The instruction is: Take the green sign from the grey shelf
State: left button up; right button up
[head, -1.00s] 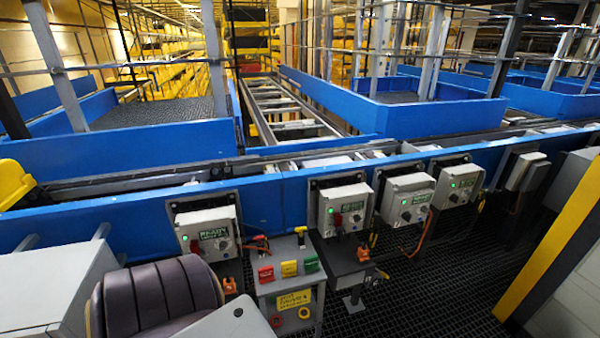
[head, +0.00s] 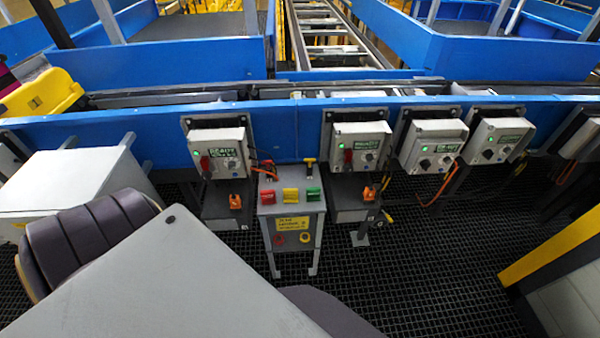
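Small green labels show on the grey control boxes: one on the left box (head: 217,150) and one on the middle box (head: 362,142). Dark grey shelf-like ledges sit below these boxes, one under the left box (head: 228,203) and one under the middle box (head: 343,195). Orange items stand on or at these ledges. Neither of my grippers is in view.
A control stand (head: 290,208) with red, yellow and green blocks stands in the middle. A blue conveyor wall (head: 285,135) runs across. Black grated floor (head: 430,270) is open at right.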

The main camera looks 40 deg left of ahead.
aim_at(312, 194)
jog(key=i+l+u, duration=0.15)
jog(key=l+u, duration=0.15)
jog(key=u, duration=0.15)
jog(key=i+l+u, duration=0.1)
jog(key=l+u, duration=0.6)
jog(key=l, duration=0.2)
jog(key=l+u, duration=0.35)
jog(key=l, duration=0.15)
jog(key=i, duration=0.05)
